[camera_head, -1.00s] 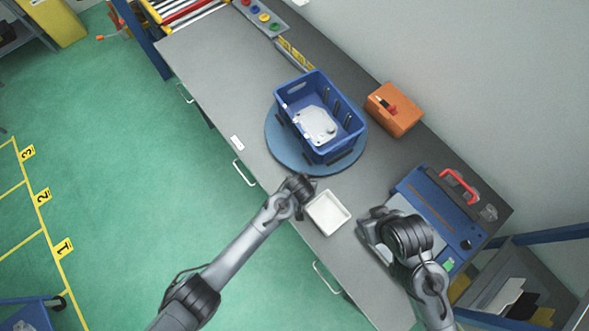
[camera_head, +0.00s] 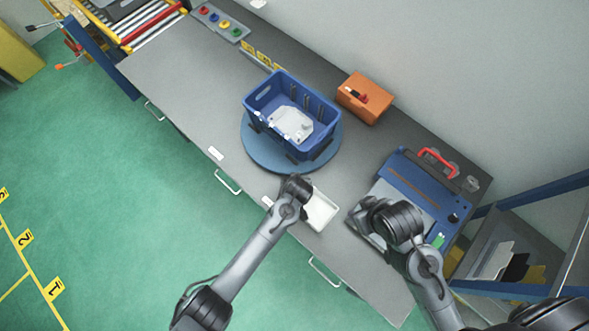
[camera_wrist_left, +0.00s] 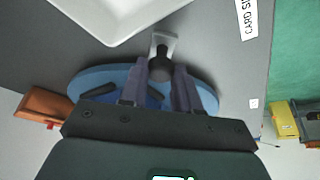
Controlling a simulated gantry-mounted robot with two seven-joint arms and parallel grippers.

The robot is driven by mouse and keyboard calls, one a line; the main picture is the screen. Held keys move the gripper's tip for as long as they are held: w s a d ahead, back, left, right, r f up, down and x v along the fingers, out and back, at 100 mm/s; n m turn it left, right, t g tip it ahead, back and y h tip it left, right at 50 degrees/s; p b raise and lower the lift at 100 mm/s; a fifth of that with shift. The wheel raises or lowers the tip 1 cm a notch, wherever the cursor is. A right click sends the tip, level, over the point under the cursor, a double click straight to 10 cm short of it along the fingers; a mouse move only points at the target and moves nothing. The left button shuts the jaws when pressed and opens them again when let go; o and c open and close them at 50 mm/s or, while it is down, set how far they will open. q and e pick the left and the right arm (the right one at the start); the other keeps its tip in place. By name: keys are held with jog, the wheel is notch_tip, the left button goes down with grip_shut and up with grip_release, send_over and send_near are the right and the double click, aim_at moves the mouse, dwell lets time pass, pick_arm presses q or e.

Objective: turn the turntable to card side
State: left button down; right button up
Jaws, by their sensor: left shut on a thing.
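The blue round turntable (camera_head: 250,150) lies on the grey bench and shows beneath my fingers in the left wrist view (camera_wrist_left: 90,78). A blue tote (camera_head: 268,128) with a light grey casting (camera_head: 290,124) in it stands on it. My left gripper (camera_head: 297,182) is at the turntable's near rim. In the left wrist view my left fingers (camera_wrist_left: 161,70) are shut around a dark round knob (camera_wrist_left: 160,52) on a grey tab. A "CARD SI…" label (camera_wrist_left: 245,15) lies on the bench near it, partly cut off. My right gripper (camera_head: 362,218) hovers by the blue case; its fingers are unclear.
A white tray (camera_head: 318,222) stands on the bench beside my left gripper. An orange box (camera_head: 352,105) stands behind the turntable. A blue case with a red handle (camera_head: 410,180) is at the right. The bench left of the turntable is mostly clear.

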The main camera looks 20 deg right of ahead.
pick_arm(q)
jog(key=c, duration=1.1)
grip_release()
jog(key=shift+d, duration=0.2)
jog(key=shift+o, duration=1.4)
jog(key=shift+d, duration=0.1)
jog(key=shift+s+r, duration=0.2)
jog(key=shift+r, duration=0.3)
jog(key=v, duration=0.9)
jog(key=shift+s+a+r, duration=0.15)
jog(key=shift+a+r, duration=0.1)
jog(key=shift+r, duration=0.05)
